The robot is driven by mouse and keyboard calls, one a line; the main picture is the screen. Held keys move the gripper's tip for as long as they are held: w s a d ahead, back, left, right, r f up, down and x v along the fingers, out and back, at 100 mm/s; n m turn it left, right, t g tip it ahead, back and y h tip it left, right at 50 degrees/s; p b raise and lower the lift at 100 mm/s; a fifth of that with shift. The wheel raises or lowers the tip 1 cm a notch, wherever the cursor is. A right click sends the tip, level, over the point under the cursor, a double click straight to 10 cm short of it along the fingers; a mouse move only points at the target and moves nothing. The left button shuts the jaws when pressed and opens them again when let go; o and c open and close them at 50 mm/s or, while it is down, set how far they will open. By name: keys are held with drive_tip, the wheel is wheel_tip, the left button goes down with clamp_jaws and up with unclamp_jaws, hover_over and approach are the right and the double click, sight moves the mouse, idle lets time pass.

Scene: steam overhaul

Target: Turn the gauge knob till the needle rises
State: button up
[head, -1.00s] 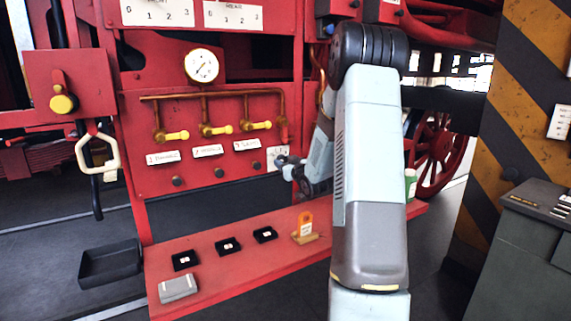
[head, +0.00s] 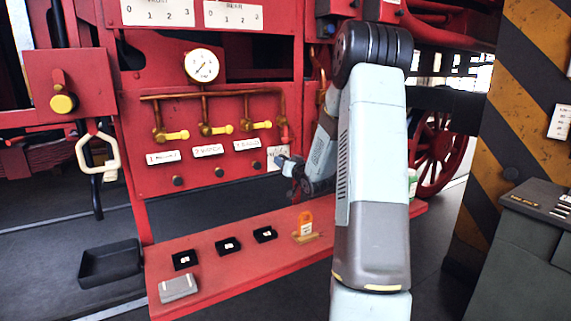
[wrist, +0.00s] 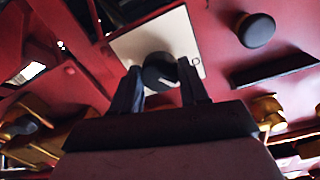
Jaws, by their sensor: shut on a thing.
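The dark round knob (wrist: 155,66) stands out from a white plate on the red panel in the wrist view. My gripper (wrist: 161,84) is shut on it, one finger on each side. A pale mark shows on the knob. In the head view my gripper (head: 281,160) is at the white plate (head: 273,153) at the panel's right, and the knob is hidden there. The round pressure gauge (head: 201,66) with a brass rim and white dial sits higher up, left of my gripper. Its dark needle lies aslant; its exact reading is too small to tell.
Several yellow-handled valves (head: 212,129) hang from copper pipes above labelled plates. Below is a red shelf (head: 210,277) with small black trays, a grey box (head: 178,288) and an orange tag stand (head: 305,229). Another dark knob (wrist: 256,30) is near my gripper in the wrist view.

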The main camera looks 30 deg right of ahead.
drive_tip(key=shift+d+m, duration=0.1)
drive_tip(key=shift+m, duration=1.4)
drive_tip(key=o, duration=1.1)
drive_tip(key=shift+c, duration=0.2)
drive_tip(key=s, duration=1.3)
drive_tip(key=shift+s, duration=0.4)
drive_tip(key=shift+r, duration=0.1)
